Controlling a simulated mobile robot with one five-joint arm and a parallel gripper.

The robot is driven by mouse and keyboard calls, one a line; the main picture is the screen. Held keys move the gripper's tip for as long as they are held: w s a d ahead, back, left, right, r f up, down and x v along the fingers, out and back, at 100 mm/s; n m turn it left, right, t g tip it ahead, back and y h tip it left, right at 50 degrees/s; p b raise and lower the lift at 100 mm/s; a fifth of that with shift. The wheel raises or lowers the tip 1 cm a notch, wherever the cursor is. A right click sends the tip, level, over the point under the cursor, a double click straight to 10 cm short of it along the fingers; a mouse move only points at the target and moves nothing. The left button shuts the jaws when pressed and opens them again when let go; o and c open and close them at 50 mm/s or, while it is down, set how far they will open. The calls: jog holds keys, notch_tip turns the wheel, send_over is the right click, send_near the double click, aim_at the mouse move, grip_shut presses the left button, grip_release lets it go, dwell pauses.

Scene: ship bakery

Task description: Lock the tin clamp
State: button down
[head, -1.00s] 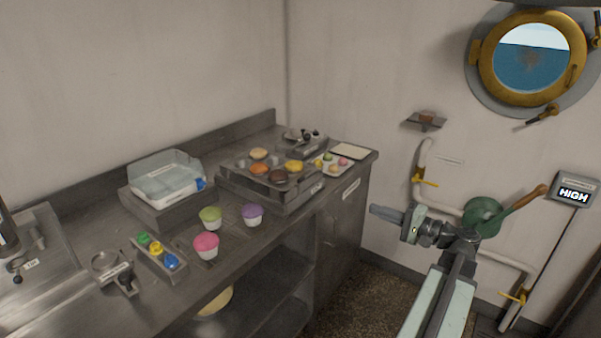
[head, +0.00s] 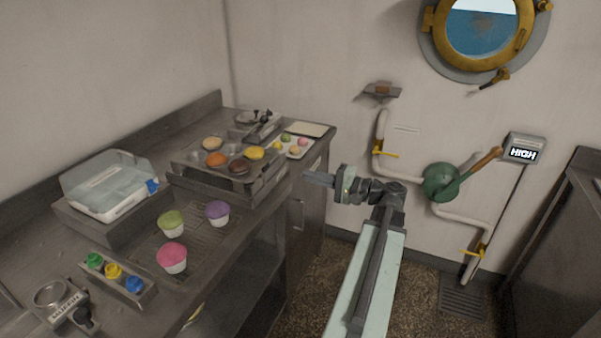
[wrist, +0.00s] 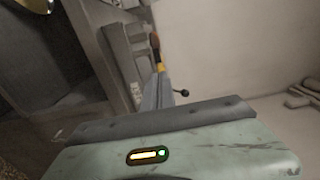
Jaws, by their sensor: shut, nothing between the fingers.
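The muffin tin (head: 222,158) holds several round buns and sits on a raised grey metal stand (head: 212,187) at the counter's far end. A grey fitting with dark knobs (head: 262,120) stands behind it; I cannot tell whether this is the tin clamp or how it is set. My gripper (head: 306,179) is shut and empty, pointing left, just right of the stand in the picture. In the wrist view my gripper (wrist: 158,88) points up the picture. A thin lever with a black ball knob (wrist: 182,92) shows beside its fingers, and a labelled grey metal part (wrist: 130,65) lies left.
A lidded clear box (head: 108,185) is at left. A small tray of coloured pieces (head: 292,146) lies behind the stand. Floor (head: 405,295) is open right of the counter.

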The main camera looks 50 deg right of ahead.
aim_at(268, 165)
jog(key=x, duration=1.2)
